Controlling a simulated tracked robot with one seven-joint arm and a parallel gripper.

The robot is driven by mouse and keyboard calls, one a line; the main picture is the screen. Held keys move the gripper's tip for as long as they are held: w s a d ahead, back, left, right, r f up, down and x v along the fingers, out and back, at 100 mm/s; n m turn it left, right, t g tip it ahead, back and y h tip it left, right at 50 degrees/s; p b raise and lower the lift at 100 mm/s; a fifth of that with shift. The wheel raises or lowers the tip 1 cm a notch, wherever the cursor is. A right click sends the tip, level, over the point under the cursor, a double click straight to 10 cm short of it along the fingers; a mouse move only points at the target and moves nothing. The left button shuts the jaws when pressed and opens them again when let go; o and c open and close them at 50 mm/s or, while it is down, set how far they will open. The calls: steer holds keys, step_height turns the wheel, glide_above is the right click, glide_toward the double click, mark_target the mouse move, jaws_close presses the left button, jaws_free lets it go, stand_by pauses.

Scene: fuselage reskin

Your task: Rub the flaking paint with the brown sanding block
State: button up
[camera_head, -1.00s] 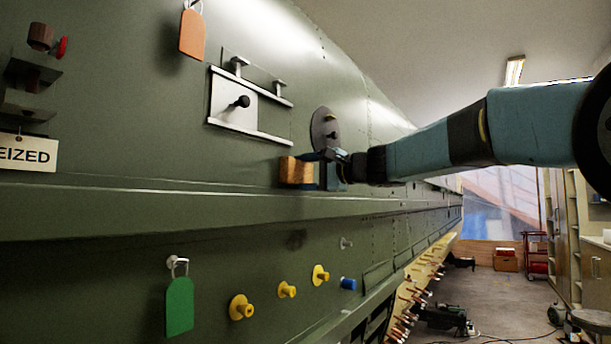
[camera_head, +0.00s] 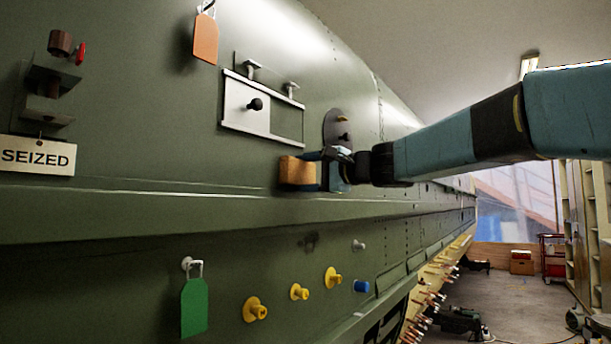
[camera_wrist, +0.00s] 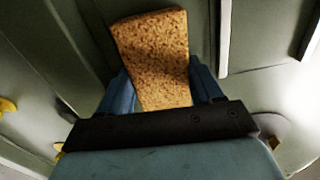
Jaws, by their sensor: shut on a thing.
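A brown sanding block (camera_head: 297,172) is held out to the left of my gripper (camera_head: 325,168) in the head view, in front of the green fuselage skin just above a long ledge. In the wrist view the speckled block (camera_wrist: 155,55) sits between the two blue fingers of my gripper (camera_wrist: 163,88), tilted a little. I cannot tell whether the block touches the skin. A small dark, rough patch (camera_head: 309,241) below the ledge may be the flaking paint. It lies below the block and apart from it.
The ledge (camera_head: 150,206) juts out between block and patch. Several yellow knobs (camera_head: 299,292), a blue knob (camera_head: 361,286) and a green tag (camera_head: 194,307) stick out below it. Above are a sliding plate (camera_head: 240,105), an oval cover (camera_head: 338,128) and an orange tag (camera_head: 205,40).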

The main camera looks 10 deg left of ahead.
steer(key=shift+v, duration=2.95)
steer(key=v, duration=0.3)
